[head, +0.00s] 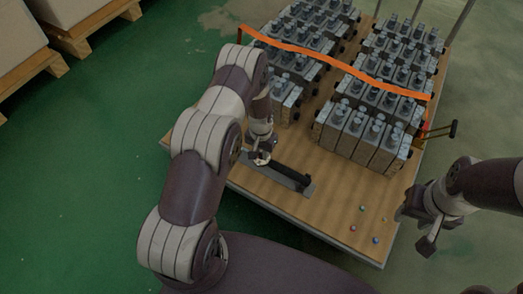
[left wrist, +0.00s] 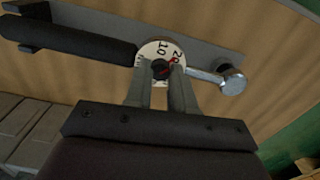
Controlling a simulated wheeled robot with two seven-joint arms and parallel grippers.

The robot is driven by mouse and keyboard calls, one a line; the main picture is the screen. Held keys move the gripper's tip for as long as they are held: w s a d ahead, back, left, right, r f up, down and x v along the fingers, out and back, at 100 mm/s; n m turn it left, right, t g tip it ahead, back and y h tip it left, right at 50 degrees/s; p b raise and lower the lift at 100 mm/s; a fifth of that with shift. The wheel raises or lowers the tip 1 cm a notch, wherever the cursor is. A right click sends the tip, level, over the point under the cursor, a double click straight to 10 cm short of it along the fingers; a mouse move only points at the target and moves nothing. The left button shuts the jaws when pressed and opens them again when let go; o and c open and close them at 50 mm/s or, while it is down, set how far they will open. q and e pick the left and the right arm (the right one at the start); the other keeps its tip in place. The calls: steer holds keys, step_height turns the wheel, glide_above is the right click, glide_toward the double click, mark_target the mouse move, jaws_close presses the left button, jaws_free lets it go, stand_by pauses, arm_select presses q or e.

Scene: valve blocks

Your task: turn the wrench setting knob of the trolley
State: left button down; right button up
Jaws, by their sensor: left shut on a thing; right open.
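The trolley (head: 330,205) is a wooden-topped platform in the head view. A wrench with a black handle (head: 282,176) lies in a grey holder near its front left edge. In the left wrist view the black handle (left wrist: 80,42) runs left and a shiny metal end (left wrist: 232,81) sticks out right. Between them is the white setting dial (left wrist: 160,50) with numbers and a red mark. My left gripper (left wrist: 161,72) is shut on the dark knob at the dial's centre; its fingers partly hide it. In the head view my left gripper (head: 260,155) is at the wrench's left end. My right gripper (head: 424,225) is open beside the trolley's right edge.
Several grey valve blocks (head: 362,137) stand in rows on the trolley, with an orange strap (head: 345,66) across them. Small coloured balls (head: 362,209) lie near the front right corner. Boxes on pallets (head: 75,10) stand at upper left. Green floor is clear at left.

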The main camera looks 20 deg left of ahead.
mark_target(261, 155)
arm_select(q)
steer(key=c, duration=0.9)
jaws_free()
steer(key=shift+c, duration=0.2)
steer(key=n+b, duration=0.2)
steer(key=f+n+b, duration=0.1)
steer(key=n+b, duration=0.2)
steer(key=shift+f, duration=0.2)
steer(key=n+b, duration=0.5)
steer(key=shift+r, duration=0.4)
step_height(261, 155, up, 15)
steer(key=p, duration=1)
steer(key=s+d+r+m+t+p, duration=0.1)
steer(key=s+d+r+m+p, duration=0.2)
steer(key=s+r+m, duration=0.4)
steer(key=s+d+r, duration=0.1)
steer(key=s+r, duration=0.5)
steer(key=r, duration=0.1)
steer(key=shift+s+r+m, duration=0.3)
